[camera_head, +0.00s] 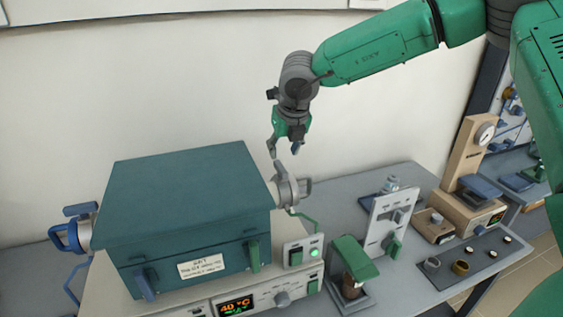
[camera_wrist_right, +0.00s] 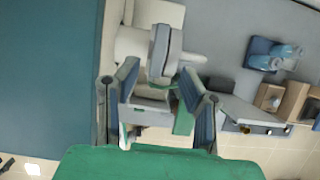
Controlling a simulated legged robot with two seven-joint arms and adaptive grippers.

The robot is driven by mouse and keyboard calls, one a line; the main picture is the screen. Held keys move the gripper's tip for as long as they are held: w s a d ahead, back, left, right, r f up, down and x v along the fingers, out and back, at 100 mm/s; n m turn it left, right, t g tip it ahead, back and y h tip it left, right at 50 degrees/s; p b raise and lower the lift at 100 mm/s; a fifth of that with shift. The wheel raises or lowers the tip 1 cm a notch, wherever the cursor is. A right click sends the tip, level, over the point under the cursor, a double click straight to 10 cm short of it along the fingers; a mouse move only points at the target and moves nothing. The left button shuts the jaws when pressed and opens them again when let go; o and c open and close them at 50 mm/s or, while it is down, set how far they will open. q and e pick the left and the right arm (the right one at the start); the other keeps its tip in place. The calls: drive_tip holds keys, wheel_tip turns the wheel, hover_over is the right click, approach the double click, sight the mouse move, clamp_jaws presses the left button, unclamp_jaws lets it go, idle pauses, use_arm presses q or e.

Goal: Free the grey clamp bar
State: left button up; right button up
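The teal furnace box (camera_head: 190,215) has a grey clamp with a bar-like handle (camera_head: 285,190) on its right side. In the right wrist view the grey clamp bar (camera_wrist_right: 165,50) shows upright between and beyond my fingers, beside the teal lid (camera_wrist_right: 45,70). My right gripper (camera_head: 284,150) points down just above the grey clamp, apart from it. Its two fingers are spread and empty; they also show in the wrist view (camera_wrist_right: 160,75). A blue clamp (camera_head: 70,235) sits on the furnace's left side. My left gripper is not in view.
A green-topped stand (camera_head: 352,262) and a white panel stand (camera_head: 390,222) are to the right. A wall is behind.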

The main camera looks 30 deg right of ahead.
drive_tip(key=v, duration=0.5)
idle(0.7)
